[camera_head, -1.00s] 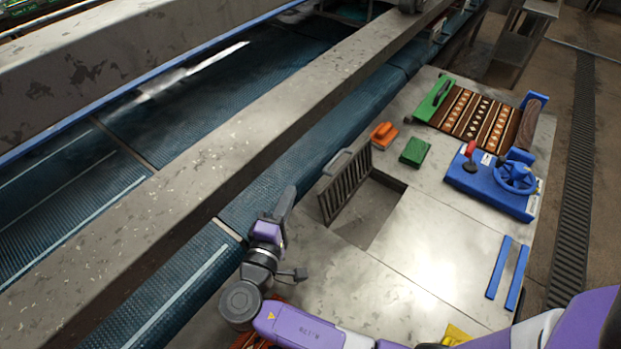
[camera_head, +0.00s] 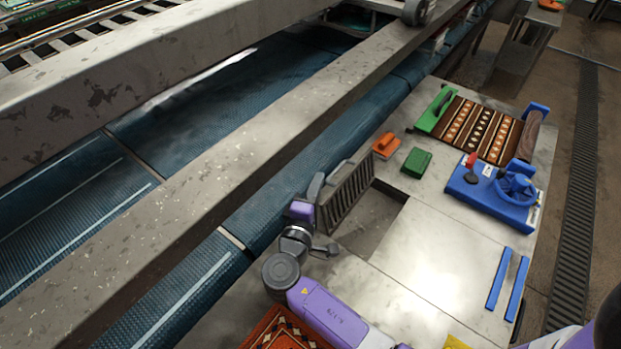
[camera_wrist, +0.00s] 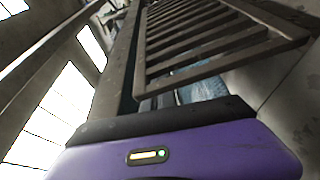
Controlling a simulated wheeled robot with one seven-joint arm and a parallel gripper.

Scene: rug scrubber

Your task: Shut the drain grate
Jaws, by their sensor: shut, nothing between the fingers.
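The drain grate (camera_head: 350,194) is a grey barred panel. It stands raised, tilted up along the left edge of a square opening (camera_head: 373,217) in the metal table. My gripper (camera_head: 314,187) is at the grate's left, outer side, close to its near end. It is shut with nothing in it; I cannot tell whether it touches the grate. In the wrist view the grate's bars (camera_wrist: 205,40) fill the top and middle, just beyond the dark edge of my gripper. The fingertips are hard to make out there.
A blue valve unit with a handwheel (camera_head: 515,189), a green block (camera_head: 416,162) and an orange brush (camera_head: 386,145) are on the table right of and beyond the opening. A patterned rug (camera_head: 480,128) lies at the far end. A long metal beam (camera_head: 200,165) runs along the left.

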